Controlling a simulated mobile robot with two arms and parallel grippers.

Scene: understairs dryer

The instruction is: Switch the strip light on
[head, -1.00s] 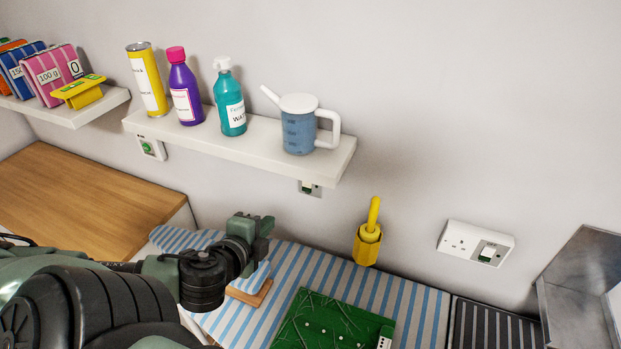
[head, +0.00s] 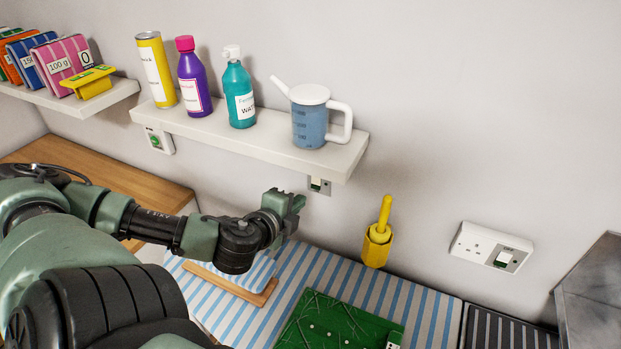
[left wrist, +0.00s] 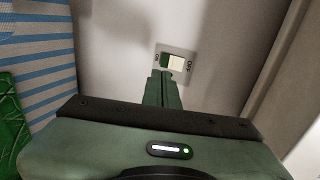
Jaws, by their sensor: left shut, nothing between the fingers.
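A small wall switch (head: 319,185) with a light rocker sits on a grey plate under the right end of the bottle shelf. In the left wrist view the plate (left wrist: 187,70) shows a cream rocker with a dark green part at its left; its side lettering is too small to read. My left gripper (head: 297,199) is shut and empty, just left of and below this switch. In the left wrist view its fingertips (left wrist: 162,74) overlap the plate's lower edge; I cannot tell whether they touch. No strip light shows, and I cannot tell which switch serves it. My right gripper is not in view.
Another switch (head: 158,141) is under the shelf's left end. A double-width socket plate (head: 492,247) with a rocker is at right. The shelf (head: 250,140) holds bottles and a watering can (head: 310,117) above my gripper. A yellow handled tool (head: 377,238) stands right of it.

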